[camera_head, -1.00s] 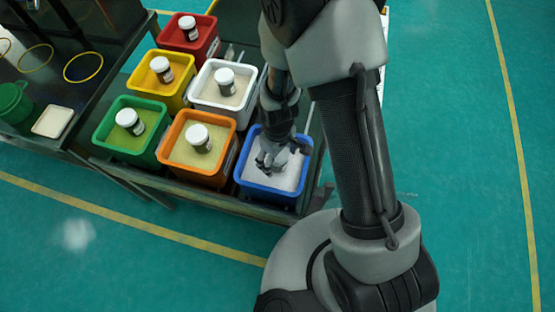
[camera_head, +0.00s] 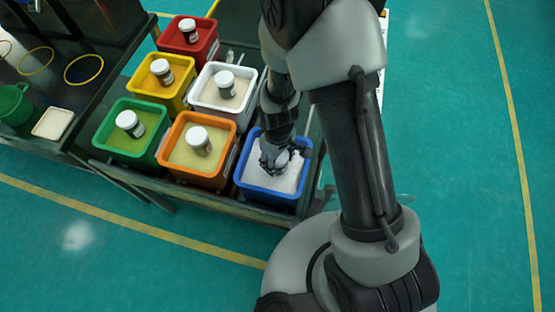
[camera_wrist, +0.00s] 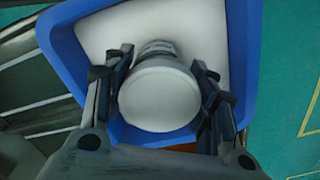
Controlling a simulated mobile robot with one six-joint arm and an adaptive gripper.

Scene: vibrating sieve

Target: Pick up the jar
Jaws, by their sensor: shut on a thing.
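A jar with a round white lid (camera_wrist: 158,97) is between the two fingers of my gripper (camera_wrist: 160,95) in the wrist view. The fingers are shut on it, one on each side. The jar is over the blue bin (camera_head: 245,186), which holds white material (camera_head: 290,181). In the head view my gripper (camera_head: 274,158) is down inside the blue bin's outline and hides most of the jar. I cannot tell whether the jar still touches the white material.
Orange (camera_head: 195,179), white (camera_head: 206,98), green (camera_head: 128,153), yellow (camera_head: 172,98) and red (camera_head: 203,52) bins stand close by, each with a white-lidded jar. A dark table (camera_head: 66,103) with a green container (camera_head: 14,104) is at the left. Open floor lies at the right.

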